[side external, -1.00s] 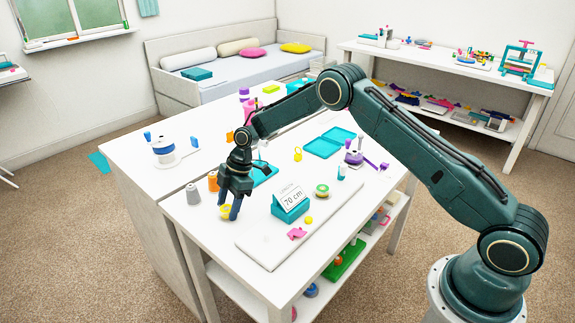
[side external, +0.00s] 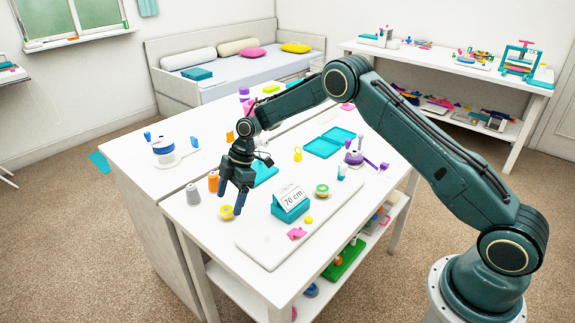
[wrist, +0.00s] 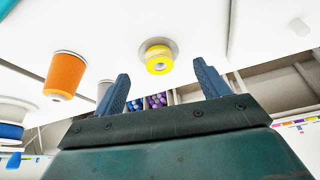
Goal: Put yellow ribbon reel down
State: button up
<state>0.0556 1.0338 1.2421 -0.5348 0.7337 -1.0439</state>
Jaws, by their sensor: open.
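The yellow ribbon reel (side external: 226,212) rests on the white table near its left front edge, close to the grey and orange spools. In the wrist view the reel (wrist: 158,60) sits on the white surface beyond the fingertips, with a grey rim showing around it. My gripper (side external: 232,203) is open and empty. Its fingers are apart, and in the wrist view (wrist: 162,75) the reel lies between their lines with no finger seen touching it. In the side view the fingers are just above and to the right of the reel.
A grey spool (side external: 193,195) and an orange spool (side external: 213,182) stand left of my gripper.

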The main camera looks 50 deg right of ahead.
jog(key=v, duration=0.9)
jog(key=shift+d+r, duration=0.15)
jog(key=shift+r, duration=0.1)
jog(key=s+r+m+t+h, duration=0.25)
jog(key=s+r+m, duration=0.45)
jog(key=s+r, duration=1.15)
jog(key=s+d+m+t+h, duration=0.2)
jog(key=s+m, duration=0.6)
jog(key=s, duration=1.4)
jog(key=shift+s+d+r+m, duration=0.4)
jog(key=shift+d+r, duration=0.05)
jog(key=shift+d, duration=0.4)
